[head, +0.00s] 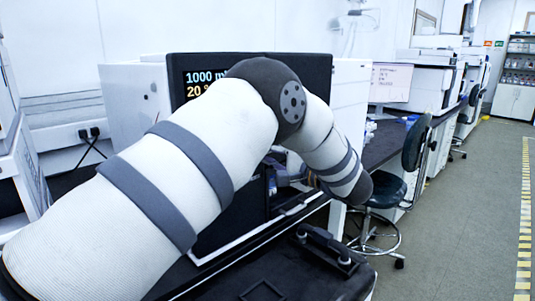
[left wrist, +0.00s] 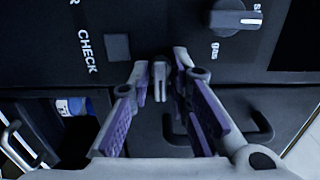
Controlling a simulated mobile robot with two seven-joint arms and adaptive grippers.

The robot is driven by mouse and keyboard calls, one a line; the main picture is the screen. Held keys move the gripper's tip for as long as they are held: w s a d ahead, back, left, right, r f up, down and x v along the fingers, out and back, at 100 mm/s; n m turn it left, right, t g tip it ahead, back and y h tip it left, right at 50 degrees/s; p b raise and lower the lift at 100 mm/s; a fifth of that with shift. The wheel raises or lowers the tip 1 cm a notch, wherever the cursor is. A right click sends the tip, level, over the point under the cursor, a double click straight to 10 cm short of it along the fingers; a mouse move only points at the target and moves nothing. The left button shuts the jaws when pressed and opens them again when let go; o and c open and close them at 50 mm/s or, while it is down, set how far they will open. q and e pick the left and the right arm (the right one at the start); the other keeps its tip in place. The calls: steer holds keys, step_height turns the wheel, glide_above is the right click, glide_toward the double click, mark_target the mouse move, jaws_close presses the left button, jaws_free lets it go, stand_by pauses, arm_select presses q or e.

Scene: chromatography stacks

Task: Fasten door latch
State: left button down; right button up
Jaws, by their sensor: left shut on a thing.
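The door latch (left wrist: 160,82) is a small grey tab on the dark instrument front. In the left wrist view it sits between the fingertips of my left gripper (left wrist: 160,68), which is shut on it. The long finger links with purple pads spread apart behind the tips. Below the latch is a dark door panel with a dark bar handle (left wrist: 216,132). In the head view my left arm covers most of the instrument front, and the latch is hidden. My right gripper is not in view.
A grey knob (left wrist: 235,18) and a square button (left wrist: 118,47) marked CHECK are above the latch. An opening at left holds a blue-and-white container (left wrist: 72,105).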

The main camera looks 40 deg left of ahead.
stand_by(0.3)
arm_select(q)
steer(key=c, duration=1.7)
jaws_free()
steer(key=d, duration=0.8)
steer(key=s+d, duration=0.1)
steer(key=d, duration=0.3)
